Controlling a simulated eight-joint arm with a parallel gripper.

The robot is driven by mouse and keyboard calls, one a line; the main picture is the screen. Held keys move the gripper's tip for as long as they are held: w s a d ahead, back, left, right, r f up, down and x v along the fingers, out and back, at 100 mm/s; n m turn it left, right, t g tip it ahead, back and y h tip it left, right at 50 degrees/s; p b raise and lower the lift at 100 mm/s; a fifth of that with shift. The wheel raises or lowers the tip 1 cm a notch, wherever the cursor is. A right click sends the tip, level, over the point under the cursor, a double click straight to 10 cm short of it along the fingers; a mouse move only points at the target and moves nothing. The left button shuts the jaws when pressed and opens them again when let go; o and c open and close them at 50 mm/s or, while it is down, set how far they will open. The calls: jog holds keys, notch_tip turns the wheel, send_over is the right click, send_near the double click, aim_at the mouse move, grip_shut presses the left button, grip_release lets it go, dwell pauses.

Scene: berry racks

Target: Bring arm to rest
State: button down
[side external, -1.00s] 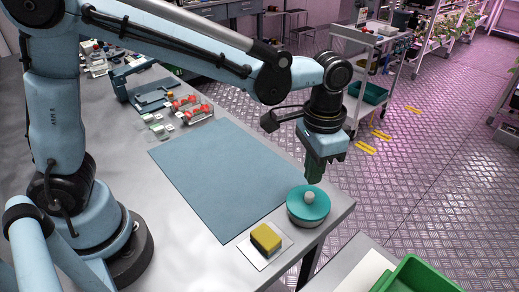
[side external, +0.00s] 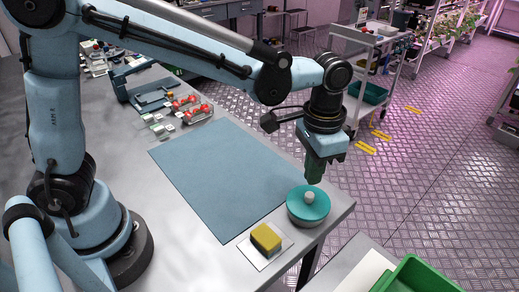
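My gripper (side external: 315,172) points down above the round pot with a teal lid and white knob (side external: 308,205), near the table's right corner. A dark green piece shows at the gripper's lower end; I cannot tell whether it is a finger or something held. A small space appears between it and the knob. The opening between the fingers is not clear from this side. My arm reaches across the table from the left.
A blue mat (side external: 225,180) lies bare on the grey table (side external: 190,240). A yellow sponge (side external: 266,238) sits on a white square in front. Red berries (side external: 190,106) in a tray lie behind the mat. A green bin (side external: 420,277) stands at lower right.

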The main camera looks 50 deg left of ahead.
aim_at(310, 194)
jog(key=shift+f, duration=0.25)
jog(key=shift+f, duration=0.65)
jog(key=shift+f, duration=1.05)
jog(key=shift+r, duration=3.05)
